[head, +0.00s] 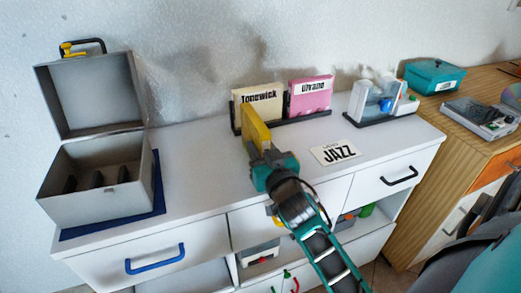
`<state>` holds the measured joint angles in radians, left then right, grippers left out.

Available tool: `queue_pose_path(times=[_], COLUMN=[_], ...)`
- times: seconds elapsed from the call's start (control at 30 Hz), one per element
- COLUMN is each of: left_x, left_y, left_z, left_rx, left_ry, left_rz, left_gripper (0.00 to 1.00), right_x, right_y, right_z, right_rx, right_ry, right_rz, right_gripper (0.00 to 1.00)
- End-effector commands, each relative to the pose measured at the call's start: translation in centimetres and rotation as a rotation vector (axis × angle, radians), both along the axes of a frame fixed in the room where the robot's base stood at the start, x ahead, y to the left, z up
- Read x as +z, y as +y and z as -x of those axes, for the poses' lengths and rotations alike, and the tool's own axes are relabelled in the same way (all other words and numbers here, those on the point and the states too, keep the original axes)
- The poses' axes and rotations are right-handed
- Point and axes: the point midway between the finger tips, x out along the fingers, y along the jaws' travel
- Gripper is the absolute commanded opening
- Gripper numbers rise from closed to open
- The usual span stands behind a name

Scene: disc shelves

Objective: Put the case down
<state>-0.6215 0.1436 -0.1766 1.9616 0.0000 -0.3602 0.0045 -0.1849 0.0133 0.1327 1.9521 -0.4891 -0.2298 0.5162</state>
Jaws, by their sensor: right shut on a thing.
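My right gripper (262,155) is shut on a yellow case (255,129), which stands upright and shows nearly edge-on. The yellow case is in front of the cream case marked Tonewick (261,97) and overlaps it in the head view. I cannot tell whether its lower edge touches the rack or the dresser top. The cream case and a pink case marked Ulvane (311,96) stand in a dark rack (310,115). A white card reading JAZZ (335,152) lies right of the gripper. My left gripper is not in view.
An open grey box (95,204) with dark dividers sits on a blue mat (158,182) at the left. A second rack (380,119) with cases stands right. A teal box (434,76) and a player (480,117) sit on the wooden cabinet. The dresser top between box and gripper is clear.

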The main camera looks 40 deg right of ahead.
Motion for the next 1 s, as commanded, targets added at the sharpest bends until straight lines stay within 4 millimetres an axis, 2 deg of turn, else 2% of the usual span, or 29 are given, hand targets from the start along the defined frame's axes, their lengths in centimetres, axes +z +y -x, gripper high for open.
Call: queue_pose_path(times=[0.23,0.27,0.5,1.0], left_x=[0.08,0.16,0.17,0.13], left_y=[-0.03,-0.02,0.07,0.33], left_z=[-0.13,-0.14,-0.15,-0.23], left_rx=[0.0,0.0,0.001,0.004], left_ry=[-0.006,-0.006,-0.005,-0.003], left_rz=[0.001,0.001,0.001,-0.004], left_gripper=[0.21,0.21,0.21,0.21], right_x=[-0.26,-0.25,-0.18,0.14], right_y=[-0.01,-0.02,-0.02,-0.04], right_z=[-0.01,0.0,0.0,-0.07], right_rx=[0.0,0.0,0.0,0.001], right_ry=[-0.002,0.0,0.0,0.0], right_rz=[0.0,0.0,0.0,0.001], right_gripper=[0.0,0.32,0.55,0.55])
